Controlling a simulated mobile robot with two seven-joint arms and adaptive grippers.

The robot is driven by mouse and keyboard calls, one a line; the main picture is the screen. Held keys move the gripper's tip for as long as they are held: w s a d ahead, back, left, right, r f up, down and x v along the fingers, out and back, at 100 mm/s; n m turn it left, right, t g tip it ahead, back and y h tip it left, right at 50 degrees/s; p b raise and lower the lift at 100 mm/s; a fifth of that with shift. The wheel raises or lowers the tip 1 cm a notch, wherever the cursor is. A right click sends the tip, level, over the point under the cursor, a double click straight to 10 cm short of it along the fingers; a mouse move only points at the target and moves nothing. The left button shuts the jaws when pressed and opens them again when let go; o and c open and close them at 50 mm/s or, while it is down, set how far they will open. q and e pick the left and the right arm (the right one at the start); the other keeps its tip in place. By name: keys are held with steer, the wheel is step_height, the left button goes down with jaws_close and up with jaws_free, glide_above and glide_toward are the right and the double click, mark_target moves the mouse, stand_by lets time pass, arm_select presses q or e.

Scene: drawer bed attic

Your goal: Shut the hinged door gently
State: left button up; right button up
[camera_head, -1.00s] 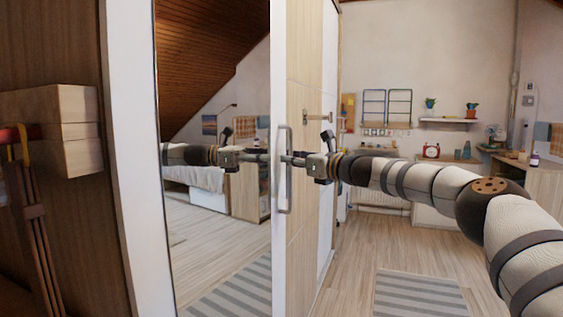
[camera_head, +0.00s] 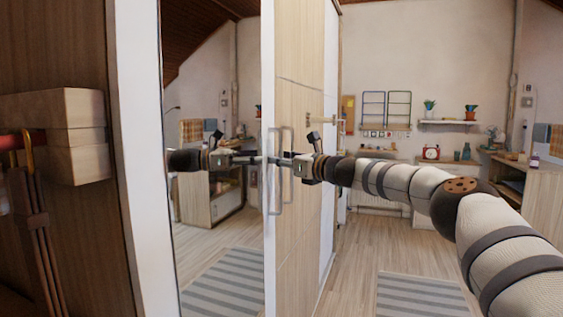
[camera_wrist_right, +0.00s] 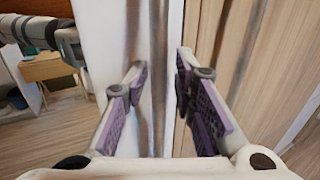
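The hinged door, with a mirrored face (camera_head: 215,245) and a pale edge, stands partly open in the head view. Its vertical metal bar handle (camera_head: 287,185) is near the edge facing the room. My right gripper (camera_head: 281,161) reaches in from the right at the handle. In the right wrist view, the purple-padded fingers (camera_wrist_right: 160,78) stand on either side of the handle bar (camera_wrist_right: 160,50), with a gap showing, so the gripper is open around it. Contact cannot be told. My left gripper is not in view.
A wood panel (camera_head: 300,230) with a small latch lies just right of the door edge. At left are a white frame post (camera_head: 140,180) and stacked wooden boxes (camera_head: 65,130). A striped rug (camera_head: 420,295) lies on open floor. A desk (camera_head: 540,195) stands far right.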

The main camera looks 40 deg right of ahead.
steer(key=shift+w+a+f, duration=0.2)
steer(key=shift+w+a, duration=0.05)
steer(key=shift+a, duration=0.05)
steer(key=s, duration=0.7)
steer(key=shift+s+d, duration=0.25)
steer(key=shift+r, duration=0.1)
